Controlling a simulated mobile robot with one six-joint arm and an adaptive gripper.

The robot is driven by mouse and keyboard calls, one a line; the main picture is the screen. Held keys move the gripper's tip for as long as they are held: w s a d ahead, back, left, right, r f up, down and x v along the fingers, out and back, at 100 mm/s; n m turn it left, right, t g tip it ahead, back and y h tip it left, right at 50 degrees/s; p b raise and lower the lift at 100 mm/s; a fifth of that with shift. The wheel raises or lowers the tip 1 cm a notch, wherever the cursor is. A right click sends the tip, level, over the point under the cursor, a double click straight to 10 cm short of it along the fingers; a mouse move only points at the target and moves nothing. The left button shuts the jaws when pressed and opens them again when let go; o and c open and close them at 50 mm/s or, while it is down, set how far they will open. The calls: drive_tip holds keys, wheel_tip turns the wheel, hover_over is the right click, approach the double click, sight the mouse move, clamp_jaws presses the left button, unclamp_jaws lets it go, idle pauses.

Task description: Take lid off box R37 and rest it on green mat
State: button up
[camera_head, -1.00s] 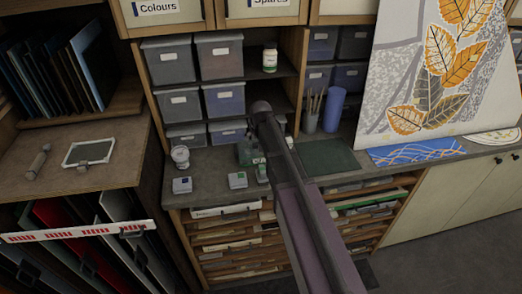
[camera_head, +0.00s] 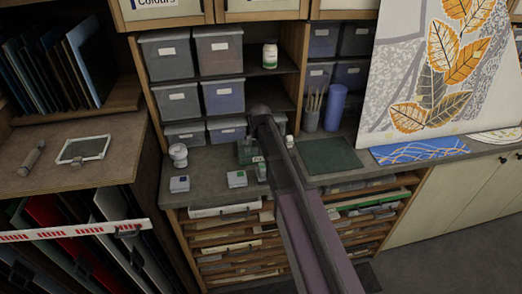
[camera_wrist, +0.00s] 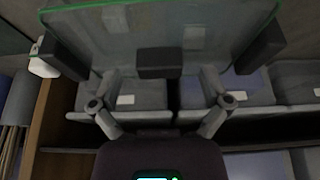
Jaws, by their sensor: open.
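The green mat (camera_head: 331,155) lies flat and bare on the counter, right of my arm in the head view. Grey lidded boxes with white labels fill the shelves, such as this upper one (camera_head: 218,48) and a lower one (camera_head: 184,134). I cannot read the labels, so I cannot tell which box is R37. In the wrist view my gripper (camera_wrist: 162,50) is open, its two dark finger pads wide apart. A clear pane with a green edge (camera_wrist: 215,18) shows at the top between them, and labelled boxes (camera_wrist: 140,96) show below.
Small labelled boxes (camera_head: 237,179) and a white jar (camera_head: 179,154) stand on the counter left of my arm. A blue cylinder (camera_head: 335,107) and a brush pot (camera_head: 312,117) stand behind the mat. A white bottle (camera_head: 270,56) stands on the upper shelf.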

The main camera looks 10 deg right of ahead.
drive_tip(key=shift+w+f, duration=0.2)
drive_tip(key=shift+f, duration=0.25)
idle(0.3)
drive_tip(key=c, duration=1.2)
